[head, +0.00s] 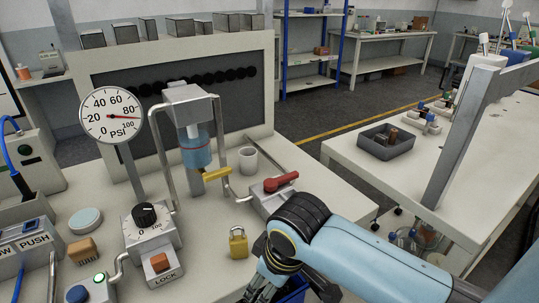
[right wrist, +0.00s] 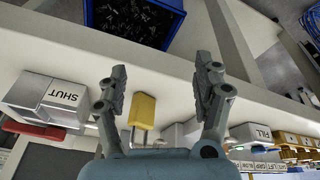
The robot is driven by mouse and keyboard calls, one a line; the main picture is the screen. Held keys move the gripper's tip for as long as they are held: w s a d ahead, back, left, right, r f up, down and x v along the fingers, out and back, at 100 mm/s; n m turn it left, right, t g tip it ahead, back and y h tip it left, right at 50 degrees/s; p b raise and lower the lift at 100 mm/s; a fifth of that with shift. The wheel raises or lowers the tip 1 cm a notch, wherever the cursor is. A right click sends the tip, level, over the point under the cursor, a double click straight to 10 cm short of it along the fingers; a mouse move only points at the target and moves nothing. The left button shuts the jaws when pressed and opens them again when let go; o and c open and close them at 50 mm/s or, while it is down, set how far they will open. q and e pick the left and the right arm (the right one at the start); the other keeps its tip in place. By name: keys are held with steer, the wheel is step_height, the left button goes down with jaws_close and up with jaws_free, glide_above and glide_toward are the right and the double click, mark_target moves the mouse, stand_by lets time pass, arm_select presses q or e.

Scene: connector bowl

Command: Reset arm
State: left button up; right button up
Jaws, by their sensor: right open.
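My right arm comes in from the right in the head view and bends down at the front edge of the bench. Its gripper is partly cut off by the bottom of that view. In the right wrist view my right gripper (right wrist: 160,78) is open, its two grey fingers spread with nothing held. A yellow padlock (head: 238,243) stands on the bench just left of the arm. The padlock (right wrist: 143,110) also shows in the gap between the fingers in the right wrist view, not touched as far as I can tell. My left gripper is not in view.
A blue bin (right wrist: 178,30) of small dark parts lies beyond the fingertips. The bench holds a red-handled valve (head: 280,182), a pressure gauge (head: 112,114), a white mug (head: 248,159) and a LOCK box (head: 160,265). A side table has a grey tray (head: 386,148).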

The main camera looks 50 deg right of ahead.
stand_by(0.3)
steer(key=s+d+f+g+b, duration=0.1)
steer(key=s+f+b, duration=0.3)
steer(key=f, duration=1)
steer(key=s+d+f+b, duration=0.1)
steer(key=s+f+b, duration=0.35)
steer(key=f, duration=0.85)
steer(key=s+d+f+m+g+b, duration=0.1)
steer(key=s+f+b, duration=0.6)
steer(key=s+f, duration=1.1)
steer(key=shift+s+d+f, duration=0.3)
steer(key=shift+s+d, duration=0.1)
steer(key=shift+s, duration=0.25)
